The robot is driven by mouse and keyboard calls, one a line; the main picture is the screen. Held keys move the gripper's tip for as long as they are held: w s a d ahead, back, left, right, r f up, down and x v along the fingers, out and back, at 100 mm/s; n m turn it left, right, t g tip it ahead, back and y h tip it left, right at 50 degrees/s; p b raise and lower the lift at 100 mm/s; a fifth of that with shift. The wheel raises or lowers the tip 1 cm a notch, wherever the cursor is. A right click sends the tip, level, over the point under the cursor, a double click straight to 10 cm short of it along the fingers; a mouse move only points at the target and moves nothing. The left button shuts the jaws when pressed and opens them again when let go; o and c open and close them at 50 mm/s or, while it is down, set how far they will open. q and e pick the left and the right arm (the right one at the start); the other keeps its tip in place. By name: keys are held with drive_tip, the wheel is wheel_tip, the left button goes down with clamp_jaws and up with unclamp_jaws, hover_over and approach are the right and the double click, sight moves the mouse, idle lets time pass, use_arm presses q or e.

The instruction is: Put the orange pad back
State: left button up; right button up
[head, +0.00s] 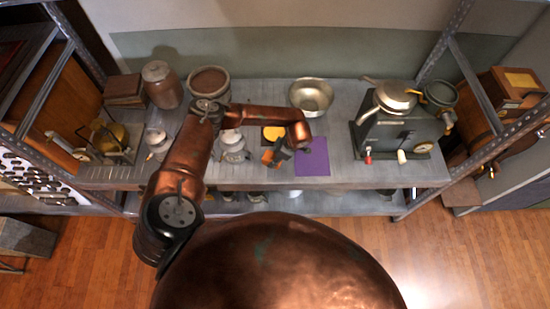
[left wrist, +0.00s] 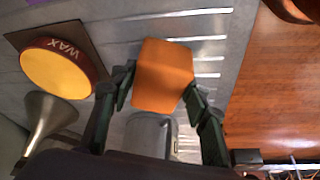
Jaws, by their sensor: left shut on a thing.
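The orange pad (left wrist: 163,72) is a block between the two dark green fingers of my left gripper (left wrist: 160,90) in the left wrist view. The left gripper is shut on it. In the head view the left gripper (head: 283,153) is over the front part of the bench, with a bit of the orange pad (head: 267,157) showing at its left. A round yellow tin marked WAX (left wrist: 55,70) stands on a dark square (left wrist: 88,43) beside the pad; the tin also shows in the head view (head: 273,133). My right gripper is out of view.
A flat purple sheet (head: 313,160) lies right of the gripper on the grey bench (head: 343,140). A metal canister (head: 233,146) stands at its left, a metal bowl (head: 311,96) behind. A dark green machine (head: 392,138) stands at the right. Shelf posts flank the bench.

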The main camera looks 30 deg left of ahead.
use_arm(q)
drive_tip(key=o, duration=1)
drive_tip(key=v, duration=1.2)
drive_tip(key=shift+r+b, duration=0.15)
drive_tip(key=shift+b, duration=0.15)
